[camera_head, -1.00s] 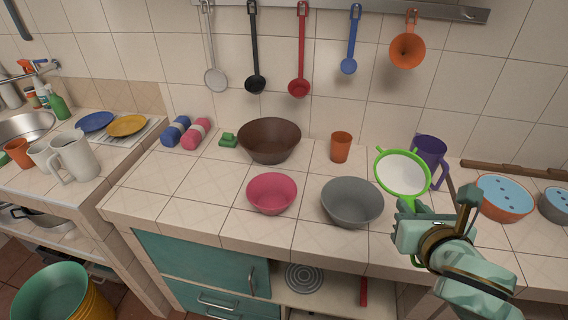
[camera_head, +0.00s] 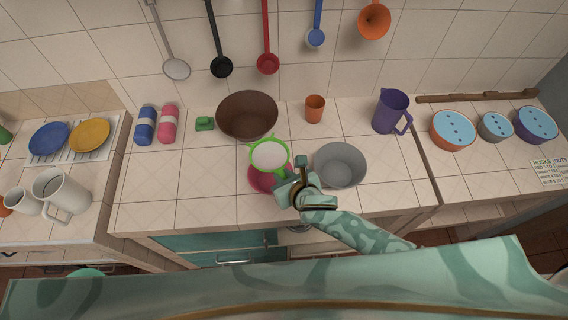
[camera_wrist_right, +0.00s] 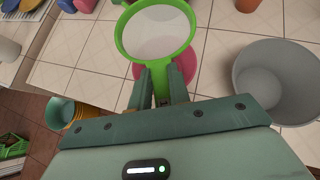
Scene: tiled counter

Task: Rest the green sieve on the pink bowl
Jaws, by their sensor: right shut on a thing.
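The green sieve (camera_head: 269,154) has a round green rim and a white mesh. My right gripper (camera_head: 286,184) is shut on its handle, and the sieve also shows ahead of the fingers in the right wrist view (camera_wrist_right: 155,34). The pink bowl (camera_head: 260,181) is on the counter, partly hidden under the sieve and gripper. In the right wrist view its pink rim (camera_wrist_right: 186,64) shows behind the sieve. The sieve overlaps the bowl's far part in the head view; I cannot tell whether they touch. My left gripper is not in view.
A grey bowl (camera_head: 340,165) stands close to the right of my gripper. A brown bowl (camera_head: 247,116) stands just behind the sieve. An orange cup (camera_head: 315,109) and a purple jug (camera_head: 391,111) stand further back. The counter left of the pink bowl is clear.

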